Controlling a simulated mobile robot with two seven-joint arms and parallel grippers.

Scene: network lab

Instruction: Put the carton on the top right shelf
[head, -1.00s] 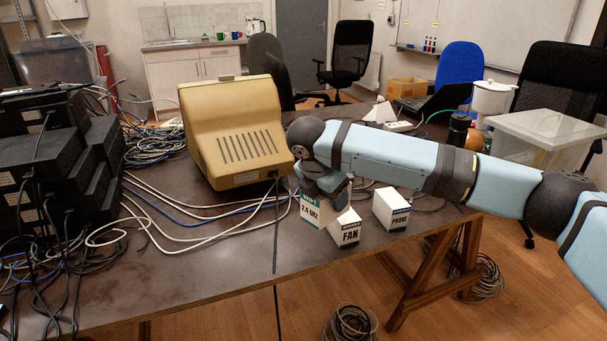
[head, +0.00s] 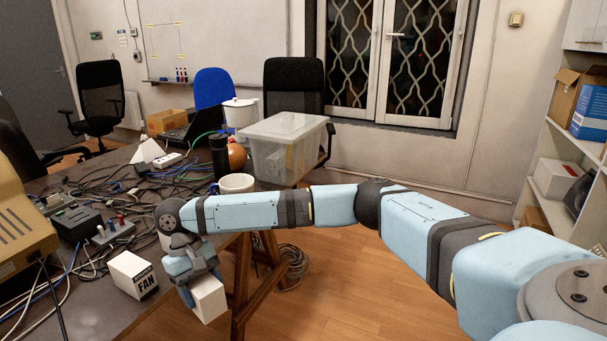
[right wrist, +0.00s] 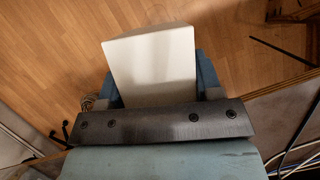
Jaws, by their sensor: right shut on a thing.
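My right gripper (head: 192,279) is shut on a small white carton (head: 209,300) and holds it by the table's right edge. In the right wrist view the carton (right wrist: 152,68) sits between the fingers with a plain white face to the camera, over the wood floor. No label on it can be read. White shelves (head: 533,190) stand at the far right of the head view, well away from the carton. My left gripper is not in view.
A carton marked FAN (head: 131,274) stands on the dark table (head: 95,312), left of my gripper. A clear plastic bin (head: 285,150) and a white mug (head: 236,183) are behind my arm. The shelves hold a brown box (head: 560,95), a blue box (head: 590,118) and a white box (head: 556,178).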

